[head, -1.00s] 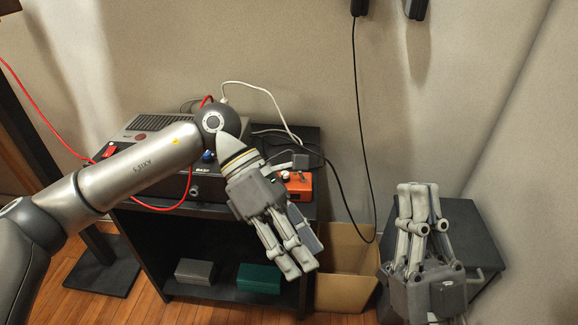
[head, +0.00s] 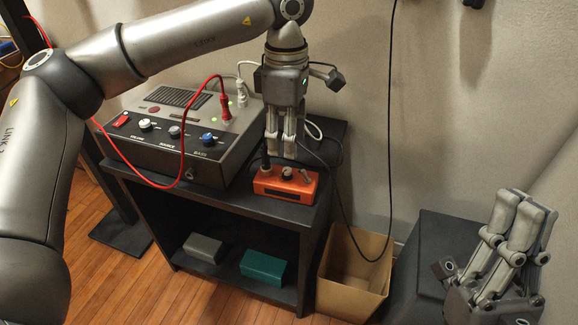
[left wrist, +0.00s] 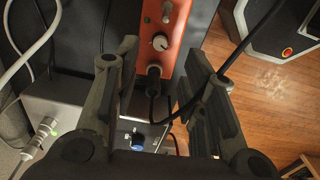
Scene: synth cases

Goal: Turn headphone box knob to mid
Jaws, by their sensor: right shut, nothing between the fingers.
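The orange headphone box (head: 284,190) sits on the black cabinet top, right of the large grey unit. Its silvery knob (head: 288,172) shows on top, and the knob (left wrist: 160,41) also shows in the left wrist view. A black plug (left wrist: 153,72) stands in the box beside the knob. My left gripper (head: 283,155) points down just above and behind the box. In the left wrist view its two fingers stand apart with nothing between them touching, the plug and knob lying in the gap. My right gripper (head: 526,207) is shut and empty at the lower right, pointing up.
The grey unit (head: 180,130) has several knobs, a red switch and a red cable plugged in. A black cable (head: 340,195) hangs over the cabinet's right side near the box. An open cardboard box (head: 352,285) stands on the floor. Two small boxes lie on the lower shelf.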

